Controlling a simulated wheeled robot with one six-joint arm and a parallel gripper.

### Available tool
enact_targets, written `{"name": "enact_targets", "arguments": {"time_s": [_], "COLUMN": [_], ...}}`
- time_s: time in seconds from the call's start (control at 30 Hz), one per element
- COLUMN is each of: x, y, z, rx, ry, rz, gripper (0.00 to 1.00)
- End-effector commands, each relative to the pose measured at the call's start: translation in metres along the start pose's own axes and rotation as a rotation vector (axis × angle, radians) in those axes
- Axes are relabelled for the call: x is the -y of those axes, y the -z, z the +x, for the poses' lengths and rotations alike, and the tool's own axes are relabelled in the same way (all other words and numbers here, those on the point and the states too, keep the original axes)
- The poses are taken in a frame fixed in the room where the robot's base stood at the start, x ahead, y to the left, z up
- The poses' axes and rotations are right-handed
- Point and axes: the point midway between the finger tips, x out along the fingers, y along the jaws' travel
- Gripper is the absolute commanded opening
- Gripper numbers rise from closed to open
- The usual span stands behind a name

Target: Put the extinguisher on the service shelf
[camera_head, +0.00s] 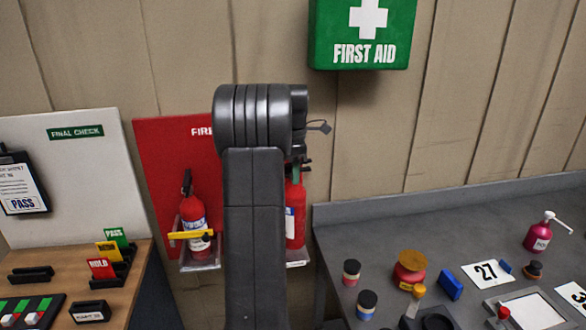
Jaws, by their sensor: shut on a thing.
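Two red extinguishers show in front of the red fire board (160,150). The left extinguisher (193,212) stands upright in a clear holder, with a yellow strap across it. The right extinguisher (296,215) is upright, partly hidden by my arm, with its base at a second clear holder (298,263). I cannot tell whether it still touches that holder. My gripper (300,160) is mostly hidden behind my wrist, at the top of the right extinguisher, and is shut on it. No service shelf can be made out for certain.
A grey bench (420,225) at the right holds jars, a pink pump bottle (540,232) and number cards. A wooden table (60,285) at the left holds card holders. A green first aid box (362,32) hangs on the wall above.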

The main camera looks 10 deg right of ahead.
Motion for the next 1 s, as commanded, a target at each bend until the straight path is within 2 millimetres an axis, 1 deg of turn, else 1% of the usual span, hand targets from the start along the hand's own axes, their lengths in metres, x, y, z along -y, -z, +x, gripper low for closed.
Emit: {"name": "enact_targets", "arguments": {"time_s": [0.13, 0.3, 0.4, 0.5, 0.83, 0.87, 0.9, 0.93, 0.97, 1.0], "x": [0.0, 0.0, 0.0, 0.0, 0.0, 0.0, 0.0, 0.0, 0.0, 0.0], "y": [0.0, 0.0, 0.0, 0.0, 0.0, 0.0, 0.0, 0.0, 0.0, 0.0], "z": [0.007, 0.028, 0.037, 0.041, 0.044, 0.045, 0.045, 0.045, 0.045, 0.045], "rx": [0.001, 0.001, 0.001, 0.002, 0.002, 0.0, 0.0, 0.0, 0.0, 0.0], "ry": [-0.003, -0.001, -0.003, -0.005, -0.004, -0.001, -0.001, -0.001, -0.001, -0.001], "rz": [0.0, 0.0, 0.0, 0.0, 0.0, 0.0, 0.0, 0.0, 0.0, 0.0], "gripper": [0.0, 0.0, 0.0, 0.0, 0.0, 0.34, 0.42, 0.48, 0.5, 0.5]}}
